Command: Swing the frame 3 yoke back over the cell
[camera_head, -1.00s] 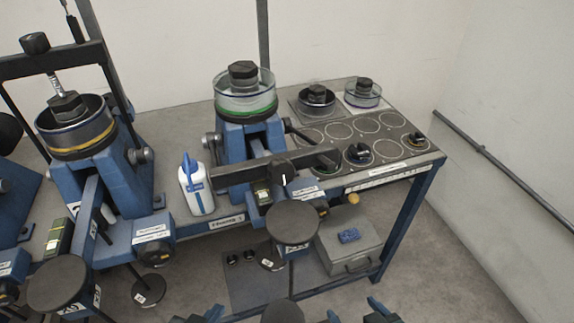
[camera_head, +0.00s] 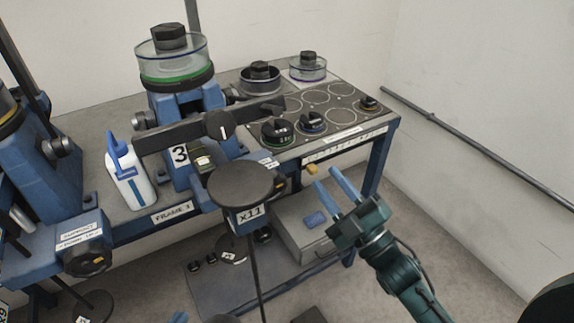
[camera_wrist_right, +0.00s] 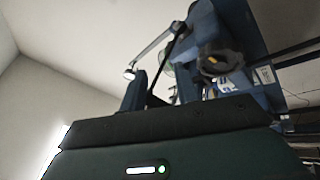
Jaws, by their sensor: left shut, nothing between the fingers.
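Frame 3 (camera_head: 180,153) is the blue stand in the left middle of the head view, labelled 3. On its top sits the cell, a clear cylinder (camera_head: 172,62) with a green band and a black nut. Its yoke, a dark crossbar (camera_head: 170,137) with a black knob (camera_head: 218,125), hangs low in front of the stand, clear of the cell's top. My right gripper (camera_head: 327,177) is open and empty, right of the round black pad (camera_head: 240,184) and away from the yoke. Of my left gripper, only a blue fingertip (camera_head: 178,317) shows at the bottom edge; it is shut.
A white bottle (camera_head: 128,180) stands left of the frame. Black caps (camera_head: 278,132) and two cells (camera_head: 308,67) stand on the plate with rings at right. A grey box (camera_head: 300,225) sits on the lower shelf. Floor at right is clear.

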